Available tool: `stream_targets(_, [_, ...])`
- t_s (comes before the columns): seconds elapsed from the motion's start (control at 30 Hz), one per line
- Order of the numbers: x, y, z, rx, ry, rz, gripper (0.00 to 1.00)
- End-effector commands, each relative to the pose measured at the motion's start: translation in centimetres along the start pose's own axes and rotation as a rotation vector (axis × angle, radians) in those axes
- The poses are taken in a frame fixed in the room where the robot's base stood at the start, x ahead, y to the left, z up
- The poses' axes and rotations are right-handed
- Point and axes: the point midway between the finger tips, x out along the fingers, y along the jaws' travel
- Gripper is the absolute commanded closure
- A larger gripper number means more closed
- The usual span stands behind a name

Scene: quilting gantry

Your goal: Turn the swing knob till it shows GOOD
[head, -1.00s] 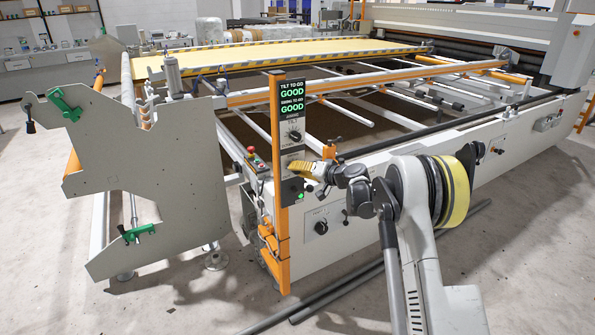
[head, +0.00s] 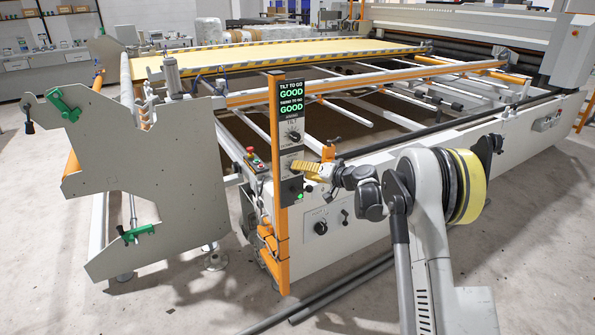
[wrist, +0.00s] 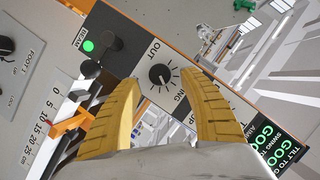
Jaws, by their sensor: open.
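The swing knob (wrist: 160,75) is a round black knob with a white pointer mark on a light panel, with "OUT" printed beside it. In the wrist view it shows between the two yellow fingers of my gripper (wrist: 163,80). My gripper is open, and I cannot tell whether the fingers touch the knob. In the head view my gripper (head: 297,168) is at the orange-edged post, largely hiding that knob. The display (head: 291,97) at the post's top reads GOOD in green under both TILT TO GO and SWING TO GO. It also shows in the wrist view (wrist: 275,145).
The tilt knob (head: 293,136) sits just above my gripper on the same post. A green light (head: 299,196) is below. A red-topped button box (head: 254,158) stands left of the post. The machine's white side beam (head: 400,185) runs behind.

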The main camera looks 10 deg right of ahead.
Motion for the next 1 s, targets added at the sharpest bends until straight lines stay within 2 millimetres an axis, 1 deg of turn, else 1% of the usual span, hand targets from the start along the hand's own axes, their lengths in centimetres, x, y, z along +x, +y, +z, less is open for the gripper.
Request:
stream_targets(0.03, [-1.3,0.1,-0.1,0.001,0.002,0.002,0.49])
stream_targets(0.2, [-5.2,0.1,-0.1,0.001,0.002,0.002,0.49])
stream_targets(0.3, [-6.9,0.0,0.0,0.000,0.002,0.002,0.49])
stream_targets(0.4, [-8.1,0.0,0.0,0.000,0.001,0.001,0.49])
stream_targets(0.53, [-8.8,0.0,0.0,0.000,0.001,0.000,0.49])
stream_targets(0.83, [-8.9,-0.1,0.0,0.000,-0.001,0.001,0.49])
stream_targets(0.93, [-9.2,-1.1,0.2,-0.006,-0.016,0.013,0.49])
stream_targets(1.0, [-9.8,-2.8,0.6,-0.014,-0.041,0.034,0.49])
